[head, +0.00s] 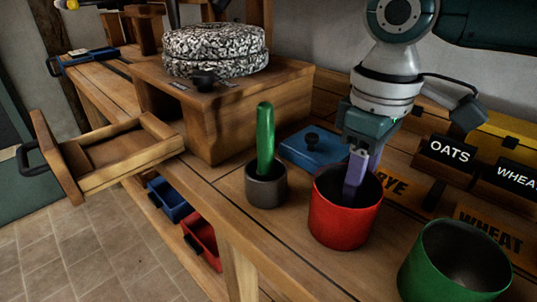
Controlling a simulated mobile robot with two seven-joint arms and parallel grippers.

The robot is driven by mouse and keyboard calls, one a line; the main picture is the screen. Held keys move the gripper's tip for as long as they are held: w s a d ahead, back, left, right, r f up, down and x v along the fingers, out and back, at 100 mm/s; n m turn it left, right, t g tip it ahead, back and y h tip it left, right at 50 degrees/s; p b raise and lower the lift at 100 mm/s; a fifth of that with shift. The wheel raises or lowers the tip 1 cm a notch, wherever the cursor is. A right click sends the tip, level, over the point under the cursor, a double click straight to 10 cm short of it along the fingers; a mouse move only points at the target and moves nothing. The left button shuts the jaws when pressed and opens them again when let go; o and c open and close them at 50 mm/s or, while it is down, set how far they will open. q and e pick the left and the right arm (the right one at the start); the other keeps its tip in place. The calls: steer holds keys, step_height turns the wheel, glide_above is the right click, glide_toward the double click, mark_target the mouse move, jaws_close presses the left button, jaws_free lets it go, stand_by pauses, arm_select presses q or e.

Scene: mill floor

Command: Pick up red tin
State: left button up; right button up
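The red tin (338,226) stands upright and open on the wooden bench, right of the picture's middle. My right gripper (355,178) points down from above at the tin's mouth. Its fingers overlap in this view and their lower ends are in front of the dark inside of the tin. The gap between the fingers is hidden, so I cannot tell whether they are open or shut, or touch the tin's wall. My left gripper is not in view.
A grey cup (266,193) with a green rod (265,138) stands left of the tin; a green tin (420,272) stands front right. A blue lidded box (303,155) and label blocks (447,152) lie behind. A millstone (215,50) sits on a wooden box with its drawer (132,178) pulled out.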

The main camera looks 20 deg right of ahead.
steer(key=shift+c, duration=0.4)
jaws_close()
stand_by(1.0)
